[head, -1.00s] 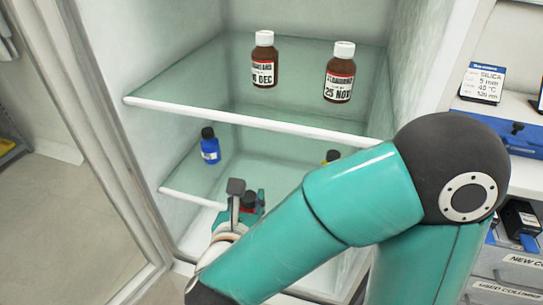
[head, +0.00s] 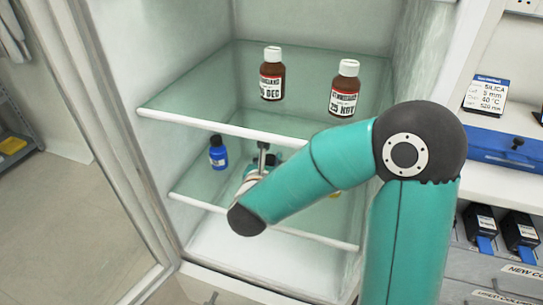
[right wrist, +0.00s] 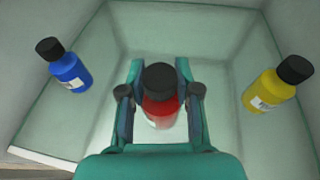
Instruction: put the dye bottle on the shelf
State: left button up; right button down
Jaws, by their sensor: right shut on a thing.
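The dye bottle is red with a black cap and shows in the right wrist view (right wrist: 162,112), between the two fingers of my right gripper (right wrist: 160,92). The gripper is shut on it. In the head view my right gripper (head: 263,160) is inside the cabinet at the lower glass shelf (head: 205,180), below the upper shelf's front edge. There my own arm hides most of the bottle. A blue bottle (head: 218,153) stands left on that shelf, and a yellow bottle (right wrist: 270,100) stands right. I cannot tell if the red bottle touches the shelf. My left gripper is not in view.
Two brown labelled bottles, one left (head: 272,75) and one right (head: 345,90), stand on the upper glass shelf (head: 215,95). Its white front edge is just above my gripper. The wrist view shows clear shelf between the blue and yellow bottles. A blue case (head: 500,148) lies on the counter at right.

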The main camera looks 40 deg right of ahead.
aim_at(271, 155)
jog(key=w+d, duration=0.1)
jog(key=d, duration=0.1)
jog(key=shift+w+d, duration=0.3)
jog(key=shift+w, duration=0.1)
jog(key=shift+f, duration=0.75)
jog(key=shift+f, duration=0.1)
jog(key=c, duration=1.3)
grip_release()
jog(key=o, duration=0.5)
